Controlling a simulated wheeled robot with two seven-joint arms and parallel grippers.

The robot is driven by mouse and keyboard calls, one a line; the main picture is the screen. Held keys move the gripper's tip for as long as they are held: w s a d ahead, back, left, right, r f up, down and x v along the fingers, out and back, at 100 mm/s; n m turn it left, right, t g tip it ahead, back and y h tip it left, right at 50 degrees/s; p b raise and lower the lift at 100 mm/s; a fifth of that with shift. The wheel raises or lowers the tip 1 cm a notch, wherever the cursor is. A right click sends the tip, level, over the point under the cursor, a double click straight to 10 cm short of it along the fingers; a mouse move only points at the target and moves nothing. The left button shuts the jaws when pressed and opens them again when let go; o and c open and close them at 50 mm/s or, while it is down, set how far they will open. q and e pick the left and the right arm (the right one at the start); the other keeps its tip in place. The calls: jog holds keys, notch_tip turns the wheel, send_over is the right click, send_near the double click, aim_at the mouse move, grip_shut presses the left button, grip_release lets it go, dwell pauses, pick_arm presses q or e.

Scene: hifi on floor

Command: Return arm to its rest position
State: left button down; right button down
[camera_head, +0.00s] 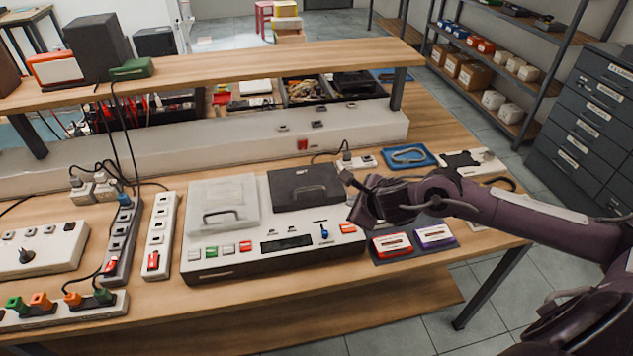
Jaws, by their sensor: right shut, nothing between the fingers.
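My right arm comes in from the right edge, and its gripper (347,181) hangs over the right part of a white hi-fi unit (220,262) on the wooden table. The gripper is shut and empty. The unit has a light lid (222,190) on the left, a dark lid (305,186) on the right, and a row of buttons and a blue lever (324,232) on its front. The gripper's tips are just right of the dark lid; I cannot tell whether they touch anything. My left gripper is out of view.
Red and purple cassettes (434,236) lie on a dark tray right of the unit, near my arm. Power strips (159,237) with plugs stand at left. A raised wooden shelf (230,62) spans the back. A blue tray (408,157) lies behind my arm. Grey drawers (598,115) stand at right.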

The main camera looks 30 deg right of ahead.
jog(key=s+a+f+m, duration=0.1)
jog(key=s+a+m, duration=0.4)
jog(key=m, duration=0.5)
jog(key=s+a+f+m, duration=0.2)
jog(key=a+m, duration=0.6)
jog(key=m, duration=0.1)
jog(key=s+m+g, duration=0.6)
jog(key=s+m, duration=0.7)
jog(key=m, duration=1.1)
jog(key=s+f+g, duration=0.1)
jog(key=s+f, duration=0.2)
jog(key=f, duration=3)
jog(key=s+d+f+g+b, duration=0.1)
jog(key=s+d+f, duration=0.2)
jog(key=s+f, duration=1.4)
jog(key=shift+s+f+n, duration=0.15)
jog(key=shift+s+n, duration=0.25)
jog(key=shift+s, duration=0.5)
